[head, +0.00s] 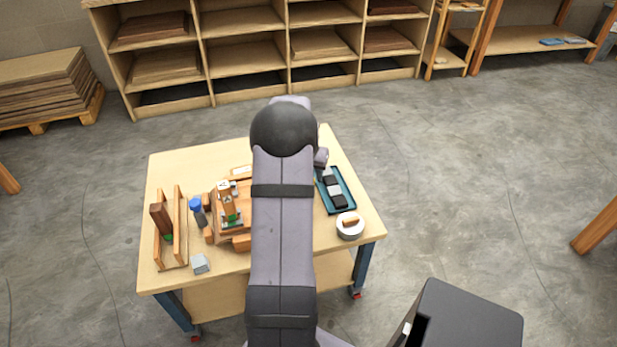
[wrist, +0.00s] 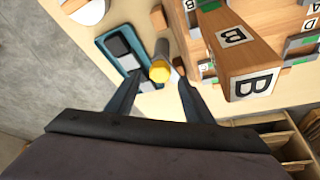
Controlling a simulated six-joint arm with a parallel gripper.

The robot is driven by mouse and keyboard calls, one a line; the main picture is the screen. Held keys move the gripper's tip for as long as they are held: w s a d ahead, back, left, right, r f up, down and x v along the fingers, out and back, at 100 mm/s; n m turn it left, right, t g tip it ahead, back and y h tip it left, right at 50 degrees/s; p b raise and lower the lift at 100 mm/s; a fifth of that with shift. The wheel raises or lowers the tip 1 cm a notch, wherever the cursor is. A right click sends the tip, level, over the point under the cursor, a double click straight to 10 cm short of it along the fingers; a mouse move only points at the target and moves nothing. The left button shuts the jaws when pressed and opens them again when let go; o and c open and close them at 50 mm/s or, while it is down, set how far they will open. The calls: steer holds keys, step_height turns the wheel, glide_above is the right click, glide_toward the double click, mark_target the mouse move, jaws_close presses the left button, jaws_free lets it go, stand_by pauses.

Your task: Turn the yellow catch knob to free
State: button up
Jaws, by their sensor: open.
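A round yellow piece (wrist: 160,72) tops a short grey cylinder in the wrist view, between the blue tray and the wooden fixture. I cannot tell whether it is the catch knob or a cap. My gripper (wrist: 160,78) is open, with one finger on each side of the yellow piece in the picture. No contact is visible and the height gap is unclear. The wooden fixture (wrist: 243,55) has blocks marked B and stands to the right. In the head view my arm hides the gripper and part of the fixture (head: 229,208).
A blue tray (wrist: 106,42) holds dark and grey blocks; it also shows in the head view (head: 350,207). A white round pot (head: 350,228) is near the table's right edge. A blue-capped bottle (head: 197,210), wooden rack (head: 182,240) and grey block (head: 200,263) stand left.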

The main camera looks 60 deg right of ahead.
steer(key=shift+x, duration=1.45)
steer(key=c, duration=1)
steer(key=shift+w+f+m+g+b, duration=0.15)
steer(key=shift+m+g+b, duration=0.25)
steer(key=shift+m+b, duration=1.1)
steer(key=shift+b, duration=0.1)
steer(key=o, duration=1)
